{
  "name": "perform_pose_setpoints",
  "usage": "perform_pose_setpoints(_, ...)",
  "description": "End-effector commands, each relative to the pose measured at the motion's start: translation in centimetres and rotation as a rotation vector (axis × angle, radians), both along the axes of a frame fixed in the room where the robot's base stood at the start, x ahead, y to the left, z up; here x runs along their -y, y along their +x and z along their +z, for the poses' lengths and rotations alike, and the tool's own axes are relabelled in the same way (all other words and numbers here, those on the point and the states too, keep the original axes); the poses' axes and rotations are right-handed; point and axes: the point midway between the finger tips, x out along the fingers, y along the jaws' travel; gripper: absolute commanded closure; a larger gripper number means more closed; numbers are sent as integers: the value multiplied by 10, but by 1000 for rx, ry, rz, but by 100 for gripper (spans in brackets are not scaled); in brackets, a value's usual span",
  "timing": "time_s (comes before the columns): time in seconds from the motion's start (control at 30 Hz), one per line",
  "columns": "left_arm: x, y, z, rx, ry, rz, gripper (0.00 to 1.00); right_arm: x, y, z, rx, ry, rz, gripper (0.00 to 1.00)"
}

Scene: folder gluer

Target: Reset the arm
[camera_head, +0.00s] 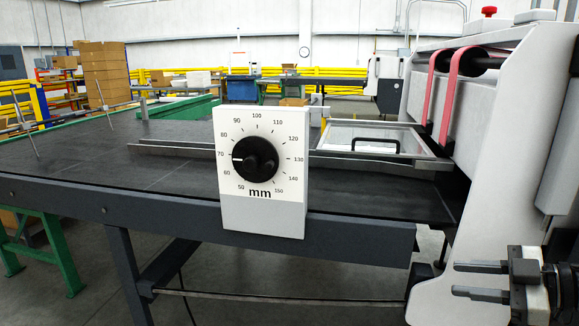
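My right gripper (481,280) is at the lower right of the head view, its two dark fingers pointing left. The fingers are apart with a gap between them, and nothing is held there. It is in front of the white machine side and to the right of and below the dial box. The dial box (258,214) is white, marked in mm, with a black knob (255,160) whose white mark points left, near 70. The gripper is well apart from the knob. My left gripper is not in view.
A dark conveyor table (95,165) runs behind the dial box. The white machine (500,140) with pink belts (450,95) stands at the right, beside a clear-lidded frame with a black handle (375,145). A green stand (50,245) is at the left. Open floor shows below the table.

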Motion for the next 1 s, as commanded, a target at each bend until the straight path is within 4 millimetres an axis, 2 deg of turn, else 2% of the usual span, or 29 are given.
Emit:
perform_pose_setpoints(0.03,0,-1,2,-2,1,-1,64,-8,-7,-25,18,78,-75,68)
perform_pose_setpoints(0.17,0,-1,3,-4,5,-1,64,-27,-24,-83,33,187,-286,68)
perform_pose_setpoints(0.3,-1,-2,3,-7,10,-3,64,-60,-54,-141,-43,245,-511,68)
perform_pose_setpoints(0.4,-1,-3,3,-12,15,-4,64,-93,-80,-175,-146,260,-643,68)
perform_pose_setpoints(0.5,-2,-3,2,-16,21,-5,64,-131,-106,-199,-270,263,-728,68)
perform_pose_setpoints(0.6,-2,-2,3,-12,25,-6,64,-165,-126,-210,-380,264,-768,68)
perform_pose_setpoints(0.73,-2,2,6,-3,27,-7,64,-195,-142,-215,-472,261,-777,68)
perform_pose_setpoints(0.83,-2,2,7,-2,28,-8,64,-204,-146,-216,-501,260,-775,68)
perform_pose_setpoints(1.0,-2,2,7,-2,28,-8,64,-206,-147,-216,-506,257,-773,68)
